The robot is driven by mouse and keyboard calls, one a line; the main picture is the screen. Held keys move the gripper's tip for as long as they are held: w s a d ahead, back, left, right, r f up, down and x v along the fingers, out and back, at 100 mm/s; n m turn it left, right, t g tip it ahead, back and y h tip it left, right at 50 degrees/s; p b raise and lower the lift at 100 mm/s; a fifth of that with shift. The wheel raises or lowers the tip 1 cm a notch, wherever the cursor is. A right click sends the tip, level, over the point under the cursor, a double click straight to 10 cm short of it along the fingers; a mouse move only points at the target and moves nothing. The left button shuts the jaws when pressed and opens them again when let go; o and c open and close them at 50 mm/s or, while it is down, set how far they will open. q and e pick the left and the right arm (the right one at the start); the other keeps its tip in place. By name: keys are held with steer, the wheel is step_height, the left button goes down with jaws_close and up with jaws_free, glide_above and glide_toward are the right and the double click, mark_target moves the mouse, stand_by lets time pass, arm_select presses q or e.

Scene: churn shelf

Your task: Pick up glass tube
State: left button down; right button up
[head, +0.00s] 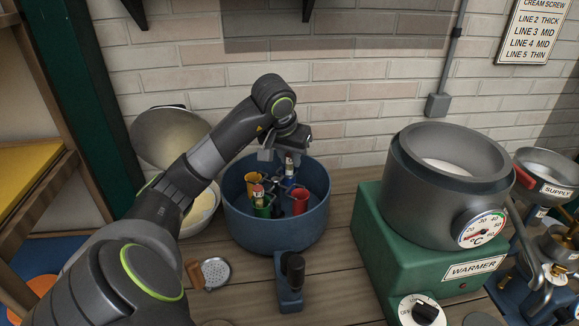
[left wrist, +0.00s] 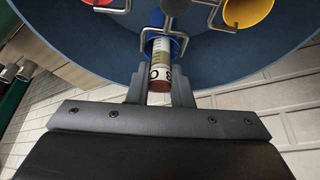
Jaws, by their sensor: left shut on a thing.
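My left gripper (head: 286,156) reaches from the left over a round blue tub (head: 275,237). It is shut on a glass tube (head: 289,160) with a printed cream label and a reddish end. In the left wrist view the tube (left wrist: 160,72) sits between the two fingers (left wrist: 160,88), its far end against a blue cup (left wrist: 161,47). Whether the tube is clear of that cup cannot be told. A second tube (head: 257,191) with a red top stands in a green cup (head: 262,212). My right gripper is not in view.
The tub also holds a yellow cup (head: 254,181), a red cup (head: 299,201) and wire hooks (left wrist: 205,40). A green warmer (head: 420,245) with a grey pot stands right. A bowl (head: 202,210), a strainer (head: 214,272) and a blue block with a black knob (head: 290,281) are nearby.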

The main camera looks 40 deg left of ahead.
arm_select(q)
steer(key=shift+r, duration=1.25)
step_height(320, 180, up, 6)
steer(key=p, duration=0.5)
steer(key=shift+r+p, duration=0.1)
steer(key=shift+p, duration=0.2)
steer(key=shift+r+p, duration=0.7)
